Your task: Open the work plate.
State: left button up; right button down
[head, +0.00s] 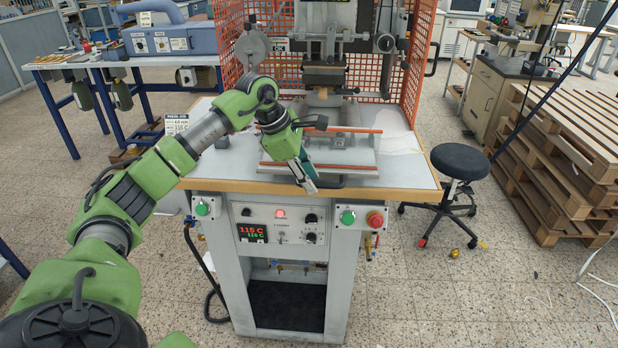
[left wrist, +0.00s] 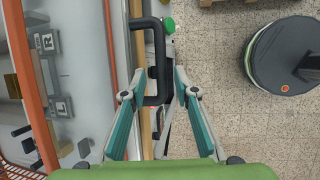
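The work plate (head: 362,158) is a light grey slide under the stamping head, with orange bars across it. A black U-shaped handle (head: 334,183) sits at its front edge. In the left wrist view the handle (left wrist: 160,60) runs lengthwise between my teal fingers. My left gripper (head: 310,187) is at the table's front edge, pointing down beside the handle. In the left wrist view its fingertips (left wrist: 156,78) stand apart on both sides of the handle bar, with visible gaps. My right gripper is not in view.
Orange mesh guards (head: 412,55) flank the press. The control panel (head: 280,228) with buttons is below the table edge. A black stool (head: 460,161) and wooden pallets (head: 565,150) stand to the right. The floor in front on the right is mostly clear.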

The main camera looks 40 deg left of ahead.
pick_arm(q)
jog(key=v, duration=1.2)
jog(key=shift+w, duration=0.1)
